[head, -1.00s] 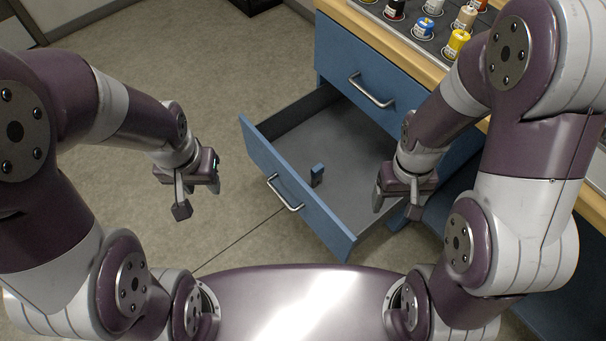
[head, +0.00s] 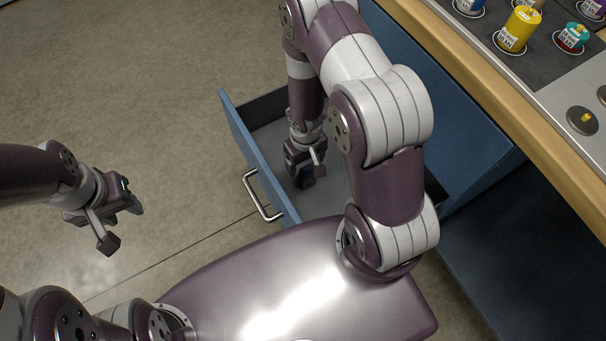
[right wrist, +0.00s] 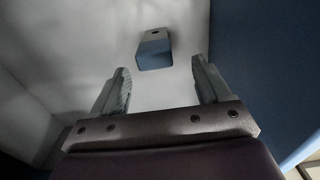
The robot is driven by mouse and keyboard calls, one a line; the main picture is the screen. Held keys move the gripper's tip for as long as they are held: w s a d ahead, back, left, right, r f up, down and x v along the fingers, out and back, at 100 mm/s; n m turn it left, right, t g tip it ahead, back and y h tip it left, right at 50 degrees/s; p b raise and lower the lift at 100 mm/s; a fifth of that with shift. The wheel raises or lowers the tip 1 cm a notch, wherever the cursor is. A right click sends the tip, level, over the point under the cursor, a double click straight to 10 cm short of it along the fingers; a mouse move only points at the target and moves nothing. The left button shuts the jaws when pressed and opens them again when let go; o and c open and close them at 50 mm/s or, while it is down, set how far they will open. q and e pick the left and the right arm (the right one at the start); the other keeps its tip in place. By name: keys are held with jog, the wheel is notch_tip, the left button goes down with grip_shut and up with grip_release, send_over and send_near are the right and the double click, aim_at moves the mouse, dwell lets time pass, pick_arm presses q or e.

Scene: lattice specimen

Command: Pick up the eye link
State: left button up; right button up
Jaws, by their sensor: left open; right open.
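The eye link (right wrist: 154,52) is a small blue block with a grey end that has a dark hole. In the right wrist view it is just beyond my fingertips, between their lines, and apart from them. In the head view it (head: 306,178) is in the open drawer, largely covered by my right gripper. My right gripper (right wrist: 161,82) is open and empty, reaching down into the drawer; it also shows in the head view (head: 309,165). My left gripper (head: 121,225) is open and empty over the floor at the left.
The blue drawer (head: 240,140) stands open, with its front panel and metal handle (head: 258,198) to the left of my right gripper. The wooden worktop (head: 480,95) at right carries several coloured canisters. The floor at left is clear.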

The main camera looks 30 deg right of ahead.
aim_at(306, 167)
notch_tip(306, 167, down, 4)
jog(key=shift+d+r+b, duration=0.1)
jog(key=shift+r+b, duration=0.15)
jog(key=shift+b, duration=0.3)
jog(key=f+b, duration=0.2)
jog(key=f, duration=0.1)
jog(key=f+b, duration=0.1)
jog(key=shift+s+d+f+b, duration=0.15)
jog(key=shift+s+d+b, duration=0.05)
jog(key=shift+s+b, duration=0.15)
jog(key=shift+f, duration=0.4)
pick_arm(q)
notch_tip(306, 167, down, 6)
jog(key=shift+f, duration=0.15)
pick_arm(e)
jog(key=shift+r, duration=0.1)
pick_arm(q)
jog(key=shift+d, duration=0.1)
pick_arm(e)
jog(key=shift+c, duration=0.3)
jog(key=c, duration=1.2)
